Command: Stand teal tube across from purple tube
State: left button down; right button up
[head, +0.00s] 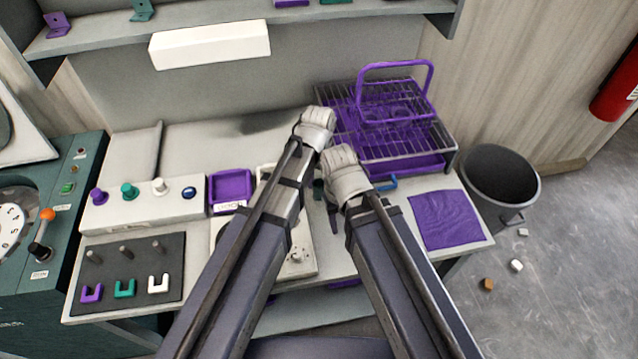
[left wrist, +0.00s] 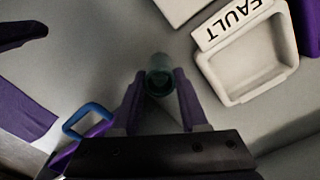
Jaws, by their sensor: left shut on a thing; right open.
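The teal tube (left wrist: 160,78) shows end-on in the left wrist view, between the two purple fingers of my left gripper (left wrist: 158,92), which is shut on it. In the head view a dark teal bit of the tube (head: 318,187) shows between my arms. My left gripper (head: 318,124) is there at the front edge of the purple rack; its fingers are hidden. My right gripper (head: 345,180) is open, lower and a little to the right. One of its dark fingers also enters the left wrist view at top left. I cannot make out a separate purple tube.
A purple basket (head: 395,66) stands in the wire rack at the back right. The white FAULT tray (left wrist: 248,85) is beside the tube. A blue-handled item (head: 386,183) and a purple cloth (head: 445,220) lie to the right. A knob panel (head: 140,208) stands left.

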jog(key=shift+r+p, duration=2.2)
jog(key=shift+r, duration=0.35)
